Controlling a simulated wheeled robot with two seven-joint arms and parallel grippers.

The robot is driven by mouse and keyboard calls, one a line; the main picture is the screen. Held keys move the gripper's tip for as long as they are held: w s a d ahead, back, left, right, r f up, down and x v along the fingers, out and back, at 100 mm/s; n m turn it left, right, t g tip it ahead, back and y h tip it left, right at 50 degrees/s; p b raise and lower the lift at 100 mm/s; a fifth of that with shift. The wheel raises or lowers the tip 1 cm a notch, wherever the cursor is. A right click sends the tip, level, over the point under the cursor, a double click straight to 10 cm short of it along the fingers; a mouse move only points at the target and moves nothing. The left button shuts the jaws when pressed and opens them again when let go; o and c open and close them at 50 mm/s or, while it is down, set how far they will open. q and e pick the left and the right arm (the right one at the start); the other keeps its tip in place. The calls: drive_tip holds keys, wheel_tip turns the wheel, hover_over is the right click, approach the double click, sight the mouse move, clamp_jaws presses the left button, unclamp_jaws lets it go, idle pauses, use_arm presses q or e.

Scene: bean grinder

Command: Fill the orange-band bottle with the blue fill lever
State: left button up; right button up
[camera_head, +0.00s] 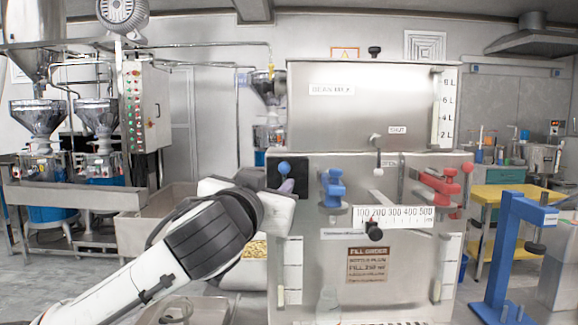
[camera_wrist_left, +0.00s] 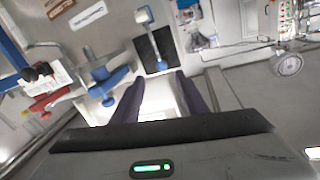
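The blue fill lever has a round blue knob (camera_head: 284,168) and stands in front of a black plate at the machine's upper left. In the left wrist view its knob (camera_wrist_left: 161,66) shows just beyond the fingertips, roughly between them. My left gripper (camera_head: 288,187) is at the lever, partly hidden by its own wrist. In the left wrist view its two dark fingers (camera_wrist_left: 160,84) are apart with nothing seen between them. A clear bottle (camera_head: 328,304) stands low in front of the machine; I cannot make out an orange band. My right gripper is not in view.
A blue clamp (camera_head: 333,188) sits right of the lever, and a red clamp (camera_head: 440,186) farther right. A ruler scale (camera_head: 393,216) with a black knob lies below them. A blue stand (camera_head: 507,250) is at the right. A yellow-topped cart (camera_head: 490,196) stands behind it.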

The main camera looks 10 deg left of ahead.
sight(283, 169)
use_arm(q)
drive_tip(key=w, duration=0.2)
drive_tip(key=w+p, duration=0.1)
drive_tip(key=w, duration=0.2)
drive_tip(key=w+p, duration=0.1)
drive_tip(key=w, duration=0.2)
drive_tip(key=shift+w+a+r, duration=0.1)
drive_tip(key=shift+w+r, duration=0.15)
drive_tip(key=shift+r, duration=0.15)
drive_tip(key=shift+w+f, duration=0.1)
drive_tip(key=shift+w, duration=0.7)
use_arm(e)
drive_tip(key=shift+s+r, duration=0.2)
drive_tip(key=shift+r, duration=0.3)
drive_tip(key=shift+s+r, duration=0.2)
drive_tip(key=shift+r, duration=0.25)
use_arm(q)
clamp_jaws()
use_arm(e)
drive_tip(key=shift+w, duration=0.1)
